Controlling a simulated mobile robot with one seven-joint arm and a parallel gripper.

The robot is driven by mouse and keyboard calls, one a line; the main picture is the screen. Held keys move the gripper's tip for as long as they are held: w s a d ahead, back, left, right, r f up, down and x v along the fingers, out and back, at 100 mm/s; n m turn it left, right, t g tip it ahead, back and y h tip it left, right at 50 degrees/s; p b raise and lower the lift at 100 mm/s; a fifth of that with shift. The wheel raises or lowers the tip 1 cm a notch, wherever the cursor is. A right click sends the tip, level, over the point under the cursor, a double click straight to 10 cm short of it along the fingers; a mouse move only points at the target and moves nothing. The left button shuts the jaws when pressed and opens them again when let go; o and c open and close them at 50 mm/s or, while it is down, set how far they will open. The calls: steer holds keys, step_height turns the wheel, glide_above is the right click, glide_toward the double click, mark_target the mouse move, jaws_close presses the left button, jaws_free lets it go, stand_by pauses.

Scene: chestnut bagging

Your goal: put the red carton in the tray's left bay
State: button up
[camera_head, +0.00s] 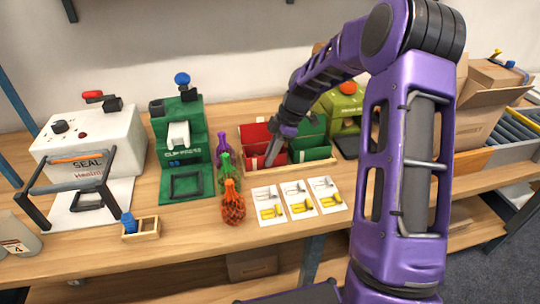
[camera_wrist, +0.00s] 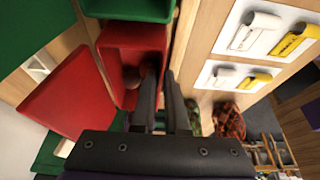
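The red carton (camera_head: 256,134) stands in the left part of the wooden tray (camera_head: 243,139), its lid raised at the back. In the wrist view the carton (camera_wrist: 135,38) is open, with brown round things inside, and its red lid (camera_wrist: 65,95) spreads to the left. A green carton (camera_head: 316,154) stands beside it in the right part of the tray; its edge shows in the wrist view (camera_wrist: 125,8). My gripper (camera_head: 269,160) is low at the red carton's front wall. In the wrist view its fingers (camera_wrist: 164,75) lie on either side of that wall; whether they press it is unclear.
Picture cards (camera_head: 299,198) lie in front of the tray. Purple, green and orange net bags (camera_head: 232,204) stand left of it. A green clipping machine (camera_head: 182,140) and white sealer (camera_head: 88,138) are further left. A cardboard box (camera_head: 485,85) is at right.

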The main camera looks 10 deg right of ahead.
steer(key=shift+o, duration=1.4)
steer(key=shift+r, duration=0.15)
steer(key=p+v, duration=0.2)
steer(key=v, duration=1)
steer(key=shift+r, duration=0.1)
